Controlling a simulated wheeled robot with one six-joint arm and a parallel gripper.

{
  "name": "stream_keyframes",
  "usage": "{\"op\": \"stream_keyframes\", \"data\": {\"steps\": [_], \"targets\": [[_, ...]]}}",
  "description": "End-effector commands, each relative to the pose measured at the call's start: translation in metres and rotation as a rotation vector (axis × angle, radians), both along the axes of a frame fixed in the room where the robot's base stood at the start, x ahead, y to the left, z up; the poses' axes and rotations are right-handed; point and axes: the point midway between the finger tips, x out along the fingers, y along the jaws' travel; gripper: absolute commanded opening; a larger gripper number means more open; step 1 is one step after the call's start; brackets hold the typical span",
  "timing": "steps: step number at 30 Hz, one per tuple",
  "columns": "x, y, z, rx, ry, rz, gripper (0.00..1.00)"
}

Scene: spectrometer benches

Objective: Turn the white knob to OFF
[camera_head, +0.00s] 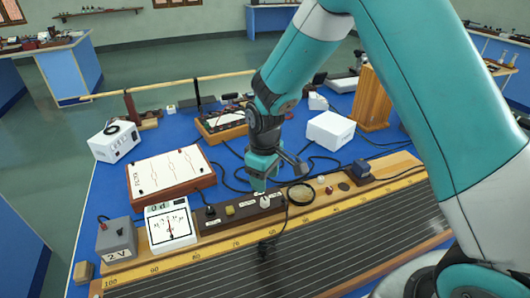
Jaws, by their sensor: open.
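The white knob (265,202) is small and pale, near the right part of a dark brown block (240,213) on the bench. My gripper (266,188) points down just above it, with its jaws apart. I cannot tell whether a finger touches the knob. The gripper partly covers the area behind the knob. I cannot read an OFF mark or the knob's setting at this size.
A dark knob (210,211) and a yellow piece (230,210) share the block. A white meter (170,226) and grey 2 V box (117,240) stand left. A long wire board (330,243) lies in front. Black cables loop behind, and a white box (331,129) stands back right.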

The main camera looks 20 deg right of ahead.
Motion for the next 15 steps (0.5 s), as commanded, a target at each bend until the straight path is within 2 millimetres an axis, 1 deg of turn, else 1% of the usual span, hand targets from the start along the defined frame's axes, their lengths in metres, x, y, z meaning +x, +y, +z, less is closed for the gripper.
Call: {"op": "stream_keyframes", "data": {"steps": [1, 3, 6, 9, 12, 15], "targets": [[0.001, 0.000, 0.013, 0.001, -0.007, 0.000, 0.54], [0.001, 0.000, 0.031, 0.002, -0.007, 0.000, 0.54], [0.001, 0.000, 0.054, 0.001, -0.006, 0.000, 0.54], [0.000, 0.000, 0.073, 0.000, -0.004, 0.000, 0.54], [0.000, 0.000, 0.086, 0.000, -0.002, -0.001, 0.54], [0.000, 0.000, 0.094, -0.001, -0.001, 0.000, 0.54]]}}
